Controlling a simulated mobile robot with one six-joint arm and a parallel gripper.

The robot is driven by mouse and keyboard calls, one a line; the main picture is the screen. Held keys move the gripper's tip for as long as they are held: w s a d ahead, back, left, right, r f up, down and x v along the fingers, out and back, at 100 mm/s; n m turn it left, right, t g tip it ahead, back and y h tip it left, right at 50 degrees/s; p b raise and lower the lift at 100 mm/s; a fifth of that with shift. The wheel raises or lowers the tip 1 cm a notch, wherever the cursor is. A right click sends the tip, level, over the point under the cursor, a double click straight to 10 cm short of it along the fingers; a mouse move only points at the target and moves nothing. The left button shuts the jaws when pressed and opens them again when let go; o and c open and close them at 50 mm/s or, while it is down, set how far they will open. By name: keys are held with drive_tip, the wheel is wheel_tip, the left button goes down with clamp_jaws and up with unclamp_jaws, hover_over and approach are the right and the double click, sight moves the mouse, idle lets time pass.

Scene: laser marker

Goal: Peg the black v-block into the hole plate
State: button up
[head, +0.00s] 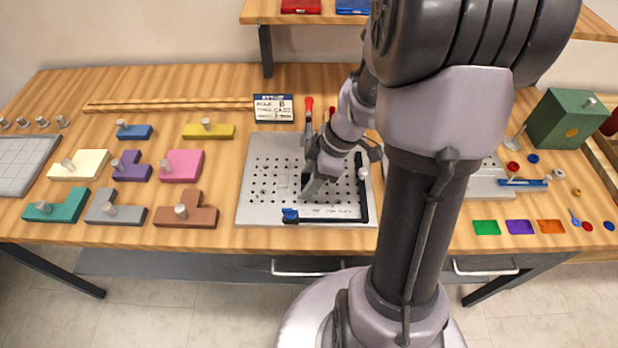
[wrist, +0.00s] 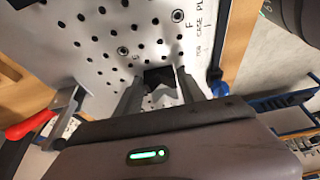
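The grey hole plate (head: 262,205) lies on the bench, and its holes fill much of the wrist view (wrist: 105,50). My gripper (head: 308,190) is low over the middle of the plate, pointing down. In the wrist view its two fingers (wrist: 161,82) stand on either side of the black v-block (wrist: 160,77) and appear to touch it. The block is at or just above the plate; its underside and any pegs are hidden. In the head view my gripper largely hides the block.
A black bar with a blue end (head: 290,215) runs along the plate's front edge. A red-handled clamp (head: 309,104) stands at its back, with a sign (head: 273,108) nearby. Coloured knobbed blocks (head: 182,166) lie left; a green box (head: 562,118) stands right.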

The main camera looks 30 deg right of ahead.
drive_tip(key=o, duration=0.3)
drive_tip(key=p+v, duration=0.7)
drive_tip(key=v, duration=1)
drive_tip(key=shift+r, duration=0.2)
drive_tip(key=shift+s+d, duration=0.1)
drive_tip(key=shift+d, duration=0.05)
